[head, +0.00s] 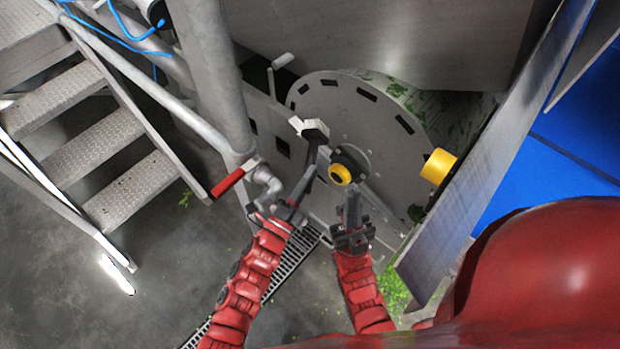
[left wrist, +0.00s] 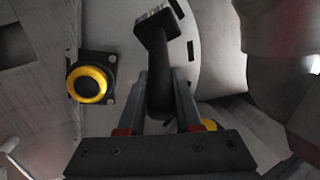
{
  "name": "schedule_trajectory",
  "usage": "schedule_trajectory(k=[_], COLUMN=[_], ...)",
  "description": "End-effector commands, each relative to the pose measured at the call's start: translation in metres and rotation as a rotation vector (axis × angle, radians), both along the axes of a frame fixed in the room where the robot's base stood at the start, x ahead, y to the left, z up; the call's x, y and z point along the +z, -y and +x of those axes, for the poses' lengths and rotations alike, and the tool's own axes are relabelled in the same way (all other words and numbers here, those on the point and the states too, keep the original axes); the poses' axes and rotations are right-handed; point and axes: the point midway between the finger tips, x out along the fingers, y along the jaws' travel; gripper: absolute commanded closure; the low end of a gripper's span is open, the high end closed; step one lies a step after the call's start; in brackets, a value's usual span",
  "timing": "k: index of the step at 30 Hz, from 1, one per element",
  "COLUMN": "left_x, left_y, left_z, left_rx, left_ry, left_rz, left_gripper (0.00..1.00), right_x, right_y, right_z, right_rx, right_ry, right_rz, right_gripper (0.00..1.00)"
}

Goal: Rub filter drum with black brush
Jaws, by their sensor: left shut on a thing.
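The filter drum (head: 355,110) is a large grey disc with dark slots around its rim and green bits on its curved side. Part of it shows in the left wrist view (left wrist: 185,62). My left gripper (head: 304,184) is shut on the handle of the black brush (head: 315,132), in front of the drum face. In the left wrist view the black brush (left wrist: 157,60) points up between the fingers, with pale bristles at its head's far edge. Whether the bristles touch the drum is unclear. My right gripper (head: 352,200) is below the drum's hub; its finger gap is not clear.
A yellow-capped black fitting (head: 340,173) sits close between my grippers. A yellow cylinder (head: 437,167) stands out at the right. A red-handled valve (head: 228,182) and pipe are at left, near metal steps (head: 95,150). A floor grate (head: 290,262) lies below.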

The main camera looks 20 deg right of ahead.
Motion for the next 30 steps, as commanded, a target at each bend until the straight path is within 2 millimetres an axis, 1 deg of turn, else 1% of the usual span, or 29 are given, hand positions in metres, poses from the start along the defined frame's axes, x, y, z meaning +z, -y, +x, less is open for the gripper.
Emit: schedule_trajectory(k=[5,15,18,22,30], left_x=[0.003,0.002,0.001,0.001,0.002], left_y=[0.009,0.039,0.045,0.049,0.049], left_z=[0.006,0.026,0.03,0.032,0.032], left_rx=[-0.001,-0.001,-0.001,-0.001,-0.001], left_ry=[0.005,0.003,0.002,0.002,0.002], left_rz=[-0.002,-0.003,-0.001,0.0,-0.001], left_gripper=[1.0,1.0,1.0,1.0,1.0], right_x=[0.001,0.001,0.0,0.0,0.0], right_y=[0.0,0.0,0.0,0.0,0.0], right_z=[0.0,0.0,0.0,0.0,0.0], right_rx=[0.0,0.0,0.0,0.0,0.0], right_ry=[0.0,0.0,0.0,0.0,0.0], right_rz=[0.0,0.0,0.0,0.0,0.0], right_gripper=[1.0,1.0,1.0,1.0,1.0])
